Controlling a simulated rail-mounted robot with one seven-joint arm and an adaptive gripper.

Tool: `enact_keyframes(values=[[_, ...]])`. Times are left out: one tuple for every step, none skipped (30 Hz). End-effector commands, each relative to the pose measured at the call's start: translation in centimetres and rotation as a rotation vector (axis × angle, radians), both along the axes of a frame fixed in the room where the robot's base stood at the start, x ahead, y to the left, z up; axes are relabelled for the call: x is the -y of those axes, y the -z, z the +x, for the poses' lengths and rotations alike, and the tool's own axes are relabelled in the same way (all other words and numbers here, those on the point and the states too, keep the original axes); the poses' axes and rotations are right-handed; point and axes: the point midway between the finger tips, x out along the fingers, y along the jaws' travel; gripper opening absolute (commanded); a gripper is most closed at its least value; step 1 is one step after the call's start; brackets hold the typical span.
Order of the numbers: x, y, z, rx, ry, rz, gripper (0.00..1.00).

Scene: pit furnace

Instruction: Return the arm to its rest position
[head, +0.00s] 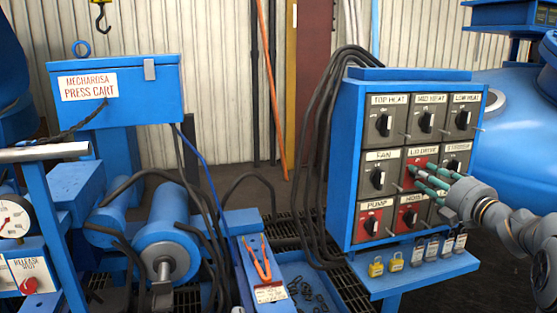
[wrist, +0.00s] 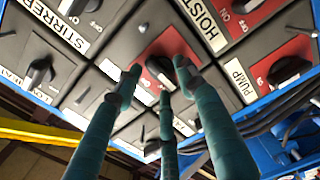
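My gripper (head: 424,177) has three teal fingers. It is in front of the blue switch panel (head: 345,150), at the LID DRIVE switch in the middle of the grid. In the wrist view my gripper (wrist: 161,76) has its fingertips spread apart around the dark LID DRIVE knob (wrist: 160,66) on its red plate. The fingers partly hide the plate, and contact with the knob is not clear. My arm reaches in from the right edge of the head view.
Other knobs surround it: STIRRER (head: 456,165), HOIST (head: 410,217), PUMP (head: 371,225) and FAN (head: 378,178). Thin rods stick out beside the switches. Black cables (head: 318,150) run down the panel's left. A blue tank (head: 510,130) stands behind at right.

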Motion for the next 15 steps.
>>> enact_keyframes(values=[[0.3, 0.1, -0.6, 0.005, 0.003, -0.013, 0.40], [0.4, 0.1, -0.9, 0.007, 0.003, -0.020, 0.40], [0.6, 0.0, -1.5, 0.006, 0.003, -0.018, 0.40], [0.7, 0.0, -2.0, 0.005, 0.004, -0.017, 0.40], [0.9, -0.1, -2.6, 0.006, 0.004, -0.018, 0.40], [1.1, 0.0, -3.3, 0.005, 0.004, -0.017, 0.40], [1.3, -0.1, -4.0, 0.005, 0.005, -0.017, 0.40], [1.4, -0.1, -4.6, 0.005, 0.004, -0.017, 0.40], [1.7, -0.1, -5.4, 0.005, 0.004, -0.017, 0.40], [1.8, -0.1, -6.1, 0.006, 0.004, -0.017, 0.40], [2.0, 0.0, -6.7, 0.005, 0.004, -0.017, 0.40], [2.2, -0.1, -7.5, 0.006, 0.004, -0.018, 0.40], [2.4, 0.0, -8.2, 0.005, 0.004, -0.018, 0.40], [2.6, 0.0, -8.8, 0.005, 0.004, -0.018, 0.40], [2.8, -0.1, -9.6, 0.006, 0.004, -0.018, 0.40]])
